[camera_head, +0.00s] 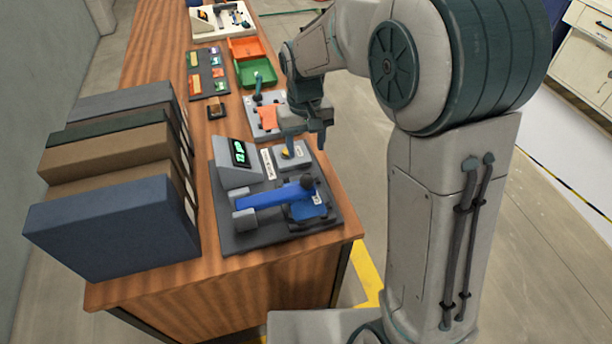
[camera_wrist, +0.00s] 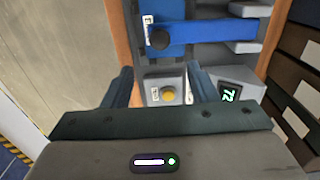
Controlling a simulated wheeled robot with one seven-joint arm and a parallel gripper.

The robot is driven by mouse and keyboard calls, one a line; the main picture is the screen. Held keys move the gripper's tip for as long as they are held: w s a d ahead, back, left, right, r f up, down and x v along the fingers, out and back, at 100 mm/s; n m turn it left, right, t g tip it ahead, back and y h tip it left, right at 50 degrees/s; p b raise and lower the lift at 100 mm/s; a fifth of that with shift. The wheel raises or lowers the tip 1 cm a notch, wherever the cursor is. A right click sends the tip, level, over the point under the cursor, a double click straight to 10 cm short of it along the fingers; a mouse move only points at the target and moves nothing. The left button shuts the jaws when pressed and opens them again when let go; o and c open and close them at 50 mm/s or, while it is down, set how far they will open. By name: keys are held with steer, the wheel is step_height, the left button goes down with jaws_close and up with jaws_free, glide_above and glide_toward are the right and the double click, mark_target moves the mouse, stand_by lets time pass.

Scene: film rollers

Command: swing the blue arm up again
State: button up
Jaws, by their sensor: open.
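The blue arm (camera_head: 272,195) lies lowered, roughly level across the dark grey base (camera_head: 240,242) of a device on the wooden table. It has a dark round knob (camera_head: 308,183) at its right end. In the wrist view the blue arm (camera_wrist: 215,38) crosses the top, with its knob (camera_wrist: 160,39) at the left. A blue plate (camera_head: 306,211) shows at the arm's free end. My gripper (camera_head: 305,143) is over the device's far side, beyond the arm and apart from it. Its fingers (camera_wrist: 163,88) are spread with a yellow button (camera_wrist: 168,94) visible between them.
A grey display box (camera_head: 238,160) with green digits stands beside the button box (camera_head: 293,157). Large binders (camera_head: 115,225) stand at the left. Green (camera_head: 256,72) and orange (camera_head: 245,48) trays lie farther back. The floor on the right is open.

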mark_target(307, 179)
step_height(307, 179, down, 13)
steer(key=shift+d+r+p, duration=0.1)
steer(key=shift+r+p, duration=0.1)
steer(key=shift+p, duration=0.15)
jaws_close()
